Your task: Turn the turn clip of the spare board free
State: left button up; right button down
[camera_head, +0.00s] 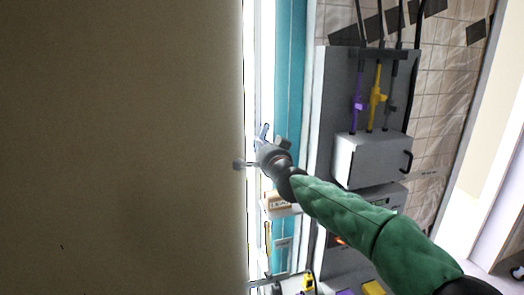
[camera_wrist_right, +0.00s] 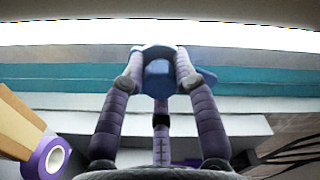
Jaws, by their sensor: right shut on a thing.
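The spare board seems to be the large plain brown panel (camera_head: 120,150) that fills the left half of the head view. My right gripper (camera_head: 262,148) is just beyond the panel's right edge. A small bluish part (camera_head: 264,131) shows above the gripper in the head view. A small grey knob (camera_head: 239,165) shows at the panel's edge. The clip's exact angle is hard to tell. My left gripper is out of view.
Right of the panel stands a grey cabinet (camera_head: 340,90) with purple and yellow handled parts and a white box (camera_head: 366,160). A teal strip (camera_head: 289,80) runs behind the gripper. In the wrist view a purple-rimmed roll (camera_wrist_right: 48,157) is at lower left.

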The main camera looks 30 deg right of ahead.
jog(key=shift+s+d+r+m, duration=0.15)
jog(key=shift+d+r+m, duration=0.15)
jog(key=shift+r+m, duration=0.45)
jog(key=shift+f+m+b, duration=0.2)
jog(key=shift+m+b, duration=0.1)
jog(key=shift+m, duration=0.05)
jog(key=c, duration=1)
grip_release()
jog(key=shift+o, duration=0.2)
jog(key=shift+d+f, duration=0.15)
jog(key=shift+f, duration=0.05)
jog(key=shift+a+f, duration=0.15)
jog(key=shift+a, duration=0.05)
jog(key=v, duration=1.2)
